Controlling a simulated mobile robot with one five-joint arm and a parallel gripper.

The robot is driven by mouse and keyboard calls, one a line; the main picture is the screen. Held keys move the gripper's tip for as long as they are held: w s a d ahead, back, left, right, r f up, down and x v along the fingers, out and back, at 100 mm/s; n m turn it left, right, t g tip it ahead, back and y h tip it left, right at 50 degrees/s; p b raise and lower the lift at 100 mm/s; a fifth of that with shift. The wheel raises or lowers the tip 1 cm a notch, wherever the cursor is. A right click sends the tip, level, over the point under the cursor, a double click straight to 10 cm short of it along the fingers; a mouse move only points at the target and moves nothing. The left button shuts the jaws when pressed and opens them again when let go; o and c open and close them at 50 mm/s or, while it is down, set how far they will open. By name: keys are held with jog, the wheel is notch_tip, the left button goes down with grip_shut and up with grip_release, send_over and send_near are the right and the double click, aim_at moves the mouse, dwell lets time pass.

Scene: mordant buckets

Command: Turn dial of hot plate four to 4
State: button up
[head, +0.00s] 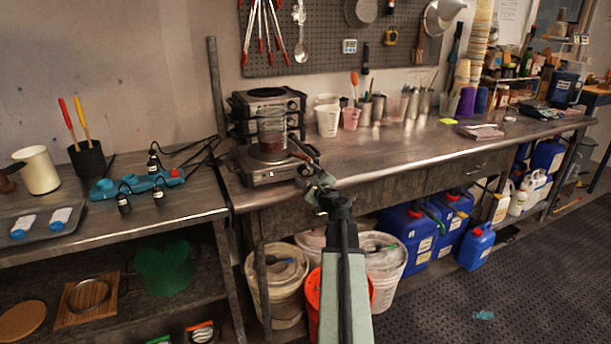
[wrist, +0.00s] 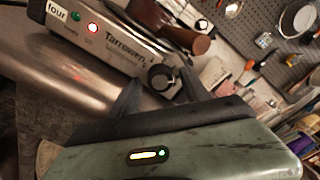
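The hot plate (wrist: 110,42) labelled "four" fills the upper left of the wrist view, tilted in the picture. Its front has a green light and a lit red light. Its black round dial (wrist: 160,77) sits at the right end of the front; its setting cannot be read. My gripper (wrist: 161,88) is open, with one dark finger on each side of the dial in the picture; contact cannot be told. In the head view a hot plate (head: 262,174) stands at the left end of the long bench, and my gripper (head: 311,178) is at its right front.
White and pink cups (head: 327,120) stand to the right. Lidded buckets (head: 275,280) are below. The bench middle is largely clear.

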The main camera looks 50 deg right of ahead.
jog(key=v, duration=0.7)
jog(key=shift+s+a, duration=0.15)
jog(key=shift+s, duration=0.2)
